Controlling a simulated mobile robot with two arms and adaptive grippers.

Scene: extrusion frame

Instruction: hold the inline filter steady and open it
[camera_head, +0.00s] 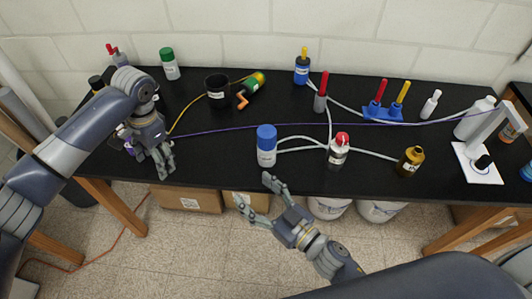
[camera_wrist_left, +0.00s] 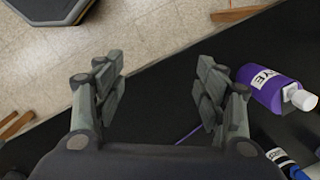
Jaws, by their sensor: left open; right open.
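A white cylinder with a blue cap (camera_head: 266,146) stands upright near the table's front edge, with pale tubes on its right side; it looks like the inline filter, but no label confirms this. Its cap is on. My right gripper (camera_head: 258,197) is open and empty, in front of the table edge, just below the cylinder and apart from it. My left gripper (camera_head: 163,168) is open and empty at the front edge, well left of the cylinder. In the left wrist view its fingers (camera_wrist_left: 160,88) are spread with nothing between them, and the cylinder is not visible.
Tubes link the cylinder to a red-topped bottle (camera_head: 338,152) and reach towards a brown bottle (camera_head: 411,161). A purple bottle (camera_wrist_left: 268,88) lies right of my left fingers. A black cup (camera_head: 217,92) and green tool (camera_head: 251,86) stand behind. The black table (camera_head: 210,153) is clear between left gripper and cylinder.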

